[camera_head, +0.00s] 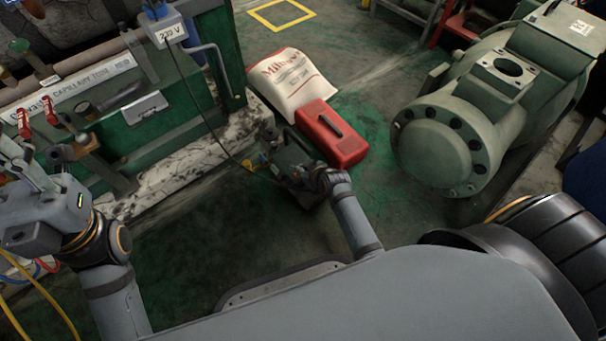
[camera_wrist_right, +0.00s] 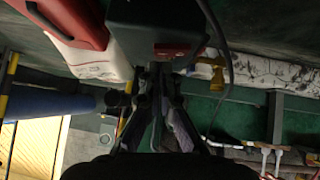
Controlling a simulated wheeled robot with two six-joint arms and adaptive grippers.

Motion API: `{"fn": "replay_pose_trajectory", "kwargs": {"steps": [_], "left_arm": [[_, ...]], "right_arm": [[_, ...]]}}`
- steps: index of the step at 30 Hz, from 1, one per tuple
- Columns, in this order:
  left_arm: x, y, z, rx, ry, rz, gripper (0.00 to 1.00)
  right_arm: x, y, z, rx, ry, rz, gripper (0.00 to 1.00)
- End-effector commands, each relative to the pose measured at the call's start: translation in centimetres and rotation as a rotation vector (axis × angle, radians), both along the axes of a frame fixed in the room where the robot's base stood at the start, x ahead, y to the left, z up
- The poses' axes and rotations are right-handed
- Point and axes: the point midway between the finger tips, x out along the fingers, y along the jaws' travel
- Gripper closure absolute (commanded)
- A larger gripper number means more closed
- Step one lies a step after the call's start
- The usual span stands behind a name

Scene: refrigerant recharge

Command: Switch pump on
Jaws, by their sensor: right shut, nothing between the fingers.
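The pump is a small dark unit on the floor (camera_head: 291,155), beside the red case. In the right wrist view its dark box-shaped body (camera_wrist_right: 145,22) fills the top middle, with a small red switch (camera_wrist_right: 180,49) on its edge. My right gripper (camera_wrist_right: 156,70) is shut and empty, its fingertips close below the pump's edge near the switch. Whether they touch it I cannot tell. In the head view my right wrist hides part of the pump. My left gripper (camera_head: 26,168) is at the far left near the red-handled valves; its finger opening is unclear.
A red case (camera_head: 333,135) and a white printed bag (camera_head: 290,80) lie behind the pump. A green machine (camera_head: 160,110) stands left, with a cable hanging from its 230 V box (camera_head: 168,35). A large green compressor (camera_head: 450,140) is at right.

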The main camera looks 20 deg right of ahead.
Motion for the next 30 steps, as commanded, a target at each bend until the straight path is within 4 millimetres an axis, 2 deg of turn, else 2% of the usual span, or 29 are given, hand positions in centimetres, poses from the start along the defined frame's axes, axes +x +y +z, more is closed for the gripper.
{"fn": "replay_pose_trajectory", "kwargs": {"steps": [3, 13, 18, 24, 30], "left_arm": [[0.0, 0.0, -0.7, 0.0, 0.001, 0.004, 0.6], [0.1, 0.0, -0.6, 0.0, 0.001, 0.005, 0.6], [0.0, 0.0, 0.4, 0.0, 0.002, 0.001, 0.6], [0.0, 0.0, -0.1, 0.0, 0.002, 0.001, 0.6], [0.0, 0.0, 0.5, 0.0, 0.001, 0.001, 0.6]], "right_arm": [[0.0, -0.1, -0.9, 0.0, 0.001, 0.0, 1.0], [0.0, -0.1, -0.9, 0.0, 0.001, 0.0, 1.0], [0.1, -0.4, -1.1, 0.054, 0.022, 0.004, 1.0], [0.1, -0.2, -1.4, 0.052, 0.02, 0.003, 1.0], [-0.1, 0.2, -1.1, 0.052, 0.02, 0.002, 1.0]]}}
